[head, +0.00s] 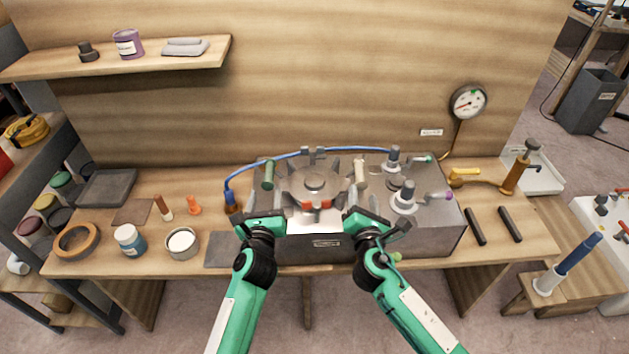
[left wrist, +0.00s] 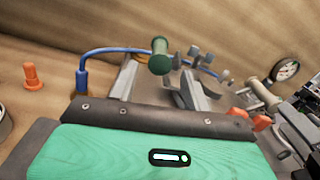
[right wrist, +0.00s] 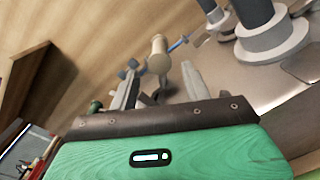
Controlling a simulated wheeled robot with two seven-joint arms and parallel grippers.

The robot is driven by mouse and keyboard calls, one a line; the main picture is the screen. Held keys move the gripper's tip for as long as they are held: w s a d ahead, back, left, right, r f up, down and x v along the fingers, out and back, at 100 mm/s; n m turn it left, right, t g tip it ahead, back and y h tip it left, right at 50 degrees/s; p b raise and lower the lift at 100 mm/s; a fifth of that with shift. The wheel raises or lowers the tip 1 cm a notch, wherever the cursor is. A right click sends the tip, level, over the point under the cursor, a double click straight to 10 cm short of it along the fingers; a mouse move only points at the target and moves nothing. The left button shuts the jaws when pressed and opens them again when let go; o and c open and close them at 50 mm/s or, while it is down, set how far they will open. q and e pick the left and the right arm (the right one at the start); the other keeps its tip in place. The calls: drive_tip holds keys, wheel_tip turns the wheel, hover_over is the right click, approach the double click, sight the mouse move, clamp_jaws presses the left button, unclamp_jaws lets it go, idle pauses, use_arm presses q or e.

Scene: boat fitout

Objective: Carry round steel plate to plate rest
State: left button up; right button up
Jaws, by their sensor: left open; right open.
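A round steel plate (head: 313,187) with a raised hub and several lugs around it sits on top of the grey steel box (head: 430,225). A green handle (head: 268,174) stands at its left and a cream handle (head: 361,173) at its right. My left gripper (head: 264,216) is open just in front of the green handle, which shows beyond its jaws in the left wrist view (left wrist: 160,62). My right gripper (head: 362,212) is open just in front of the cream handle, which shows beyond its jaws in the right wrist view (right wrist: 158,58). I cannot tell which thing is the plate rest.
Fittings (head: 404,200) stand on the box's right side. A blue hose (head: 290,157) arches behind the plate. Two black bars (head: 475,227) lie right. A dark tray (head: 107,187) lies back left.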

sight(269, 175)
use_arm(q)
drive_tip(key=w, duration=0.8)
drive_tip(key=shift+w, duration=0.3)
use_arm(e)
drive_tip(key=w, duration=0.8)
drive_tip(key=shift+w, duration=0.3)
use_arm(q)
clamp_jaws()
use_arm(e)
clamp_jaws()
drive_tip(key=shift+f, duration=0.1)
use_arm(q)
drive_tip(key=shift+r, duration=0.25)
use_arm(e)
drive_tip(key=shift+r, duration=0.25)
